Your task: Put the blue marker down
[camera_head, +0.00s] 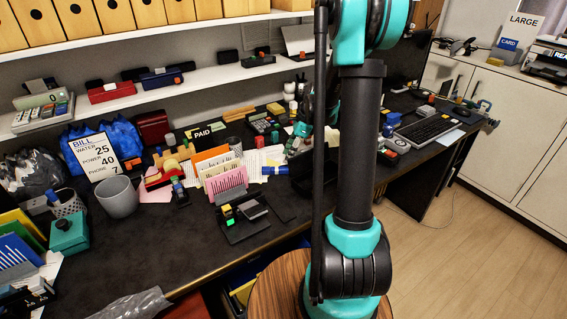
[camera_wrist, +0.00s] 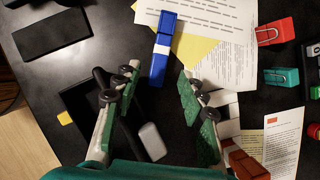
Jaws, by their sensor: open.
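The blue marker (camera_wrist: 159,62) has a white band and lies on the dark desk at the edge of the white and yellow papers. It also shows in the head view (camera_head: 276,170), right of the pink and orange file holder. In the wrist view my gripper (camera_wrist: 158,80) is open, with a green-padded finger on each side and the marker between and beyond the fingertips. Neither finger touches the marker there. In the head view my gripper is largely hidden by my arm.
A black tray (camera_wrist: 80,98) with a grey-white piece lies beside the left finger. The file holder (camera_head: 226,181) and black organiser (camera_head: 240,232) stand nearby. Bare desk shows at front left.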

